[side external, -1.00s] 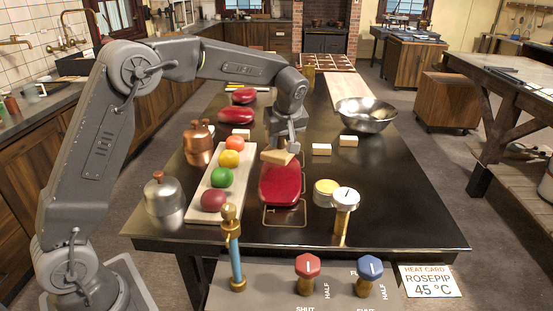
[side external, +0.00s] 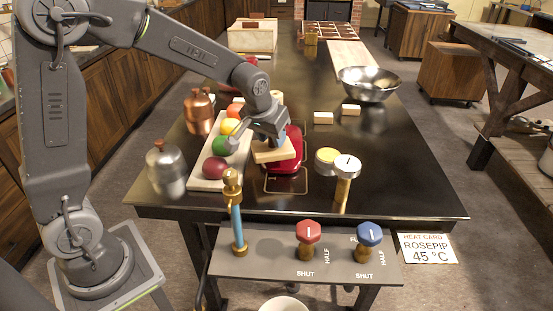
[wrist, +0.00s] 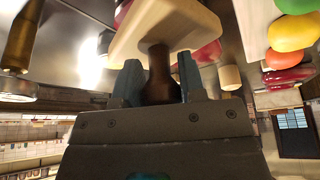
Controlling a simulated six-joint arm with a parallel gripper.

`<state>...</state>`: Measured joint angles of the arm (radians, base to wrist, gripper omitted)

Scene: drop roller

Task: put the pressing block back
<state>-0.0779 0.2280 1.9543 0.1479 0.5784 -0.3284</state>
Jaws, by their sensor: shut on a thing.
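My gripper (side external: 277,138) is shut on the brown handle of the pressing block (side external: 266,155), a pale wooden slab. In the wrist view the block (wrist: 165,28) stands out beyond the two blue-grey fingers (wrist: 155,85), which are on either side of its handle. In the side view the block overlaps the left part of a glossy red slab (side external: 293,148) inside a thin outline on the dark table. The block seems raised above the table; its exact height is hard to tell.
Left of the block is a pale board (side external: 206,184) with several coloured balls, then a copper pot (side external: 198,115) and steel canister (side external: 165,168). The right table front is clear.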

